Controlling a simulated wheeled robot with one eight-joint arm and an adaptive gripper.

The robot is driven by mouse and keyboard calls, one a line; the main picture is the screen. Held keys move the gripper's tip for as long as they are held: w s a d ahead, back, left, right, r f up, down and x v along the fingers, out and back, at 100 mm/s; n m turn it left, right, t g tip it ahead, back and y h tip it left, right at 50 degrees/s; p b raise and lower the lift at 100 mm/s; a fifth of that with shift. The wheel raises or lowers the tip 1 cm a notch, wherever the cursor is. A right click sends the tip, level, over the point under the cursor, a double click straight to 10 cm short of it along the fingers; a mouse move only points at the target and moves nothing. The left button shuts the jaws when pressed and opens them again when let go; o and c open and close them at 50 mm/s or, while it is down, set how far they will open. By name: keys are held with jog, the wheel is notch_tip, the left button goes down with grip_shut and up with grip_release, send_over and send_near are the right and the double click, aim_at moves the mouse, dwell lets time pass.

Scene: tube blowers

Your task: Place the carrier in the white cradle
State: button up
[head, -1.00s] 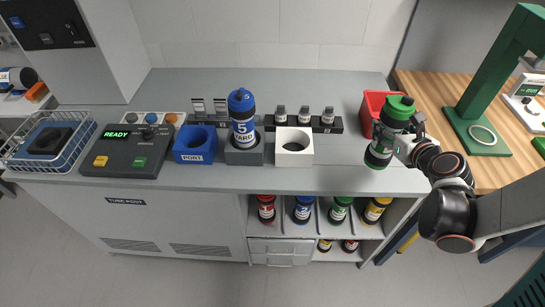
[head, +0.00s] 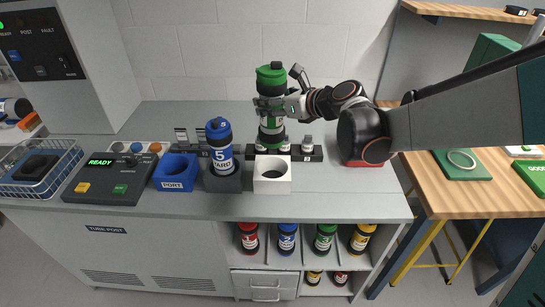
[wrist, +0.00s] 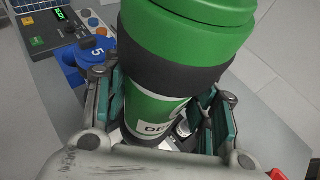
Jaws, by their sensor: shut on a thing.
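My gripper (head: 271,104) is shut on a carrier (head: 270,78) with a green cap, dark band and green-and-white body. In the head view the carrier is upright, and its lower end shows just above and behind the white cradle (head: 272,185); I cannot tell the exact gap. The white cradle is a block with a round, empty hole in its top. In the wrist view the carrier (wrist: 185,50) fills the middle between the finger pads, with part of a label showing, and hides most of what lies below.
A blue carrier (head: 220,150) marked 5 stands in a grey cradle (head: 223,182) left of the white one. A blue PORT block (head: 175,173) is further left. A rack (head: 308,153) with small bottles stands behind. Bench right of the white cradle is clear.

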aim_at(272, 149)
notch_tip(272, 149, down, 16)
jog(key=b, duration=0.5)
jog(key=shift+f+b, duration=0.2)
jog(key=shift+b, duration=0.1)
jog(key=shift+f, duration=0.1)
jog(key=o, duration=1.6)
